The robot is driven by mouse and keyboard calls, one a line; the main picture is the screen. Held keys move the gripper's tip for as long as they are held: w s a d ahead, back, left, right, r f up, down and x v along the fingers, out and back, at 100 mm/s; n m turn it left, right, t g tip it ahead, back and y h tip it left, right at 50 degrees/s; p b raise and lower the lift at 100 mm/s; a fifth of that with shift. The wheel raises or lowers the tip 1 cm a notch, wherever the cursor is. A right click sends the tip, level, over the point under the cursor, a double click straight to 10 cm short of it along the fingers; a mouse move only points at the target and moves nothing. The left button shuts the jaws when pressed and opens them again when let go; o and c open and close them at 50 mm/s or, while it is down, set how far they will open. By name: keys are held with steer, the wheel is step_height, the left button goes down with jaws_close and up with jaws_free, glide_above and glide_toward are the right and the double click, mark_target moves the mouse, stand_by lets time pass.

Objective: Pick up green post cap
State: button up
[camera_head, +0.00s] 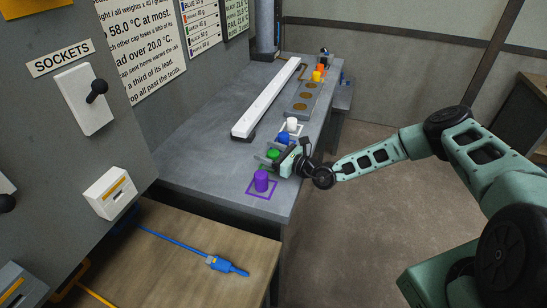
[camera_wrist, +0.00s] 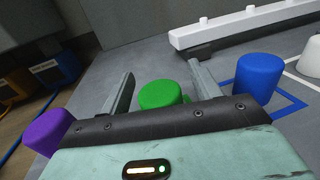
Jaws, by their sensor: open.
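The green post cap (camera_wrist: 160,94) stands on the grey bench between the two open fingers of my gripper (camera_wrist: 162,85) in the wrist view. No finger visibly touches it, and its lower part is hidden behind the gripper body. In the head view the green cap (camera_head: 273,154) shows beside my gripper (camera_head: 270,160), which reaches in low from the right. The purple cap (camera_head: 261,181) stands nearer, in a purple outlined square. The blue cap (camera_head: 284,139) and the white cap (camera_head: 292,125) stand just beyond the green one.
The blue cap (camera_wrist: 258,76) is close outside the right finger, and the purple cap (camera_wrist: 46,129) is at lower left. A long white rail (camera_head: 268,98) lies along the bench. Orange and yellow caps (camera_head: 318,73) are farther back by a plate with round recesses (camera_head: 302,100).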

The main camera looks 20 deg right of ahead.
steer(key=c, duration=1.1)
steer(key=shift+o, duration=0.2)
steer(key=shift+r, duration=0.15)
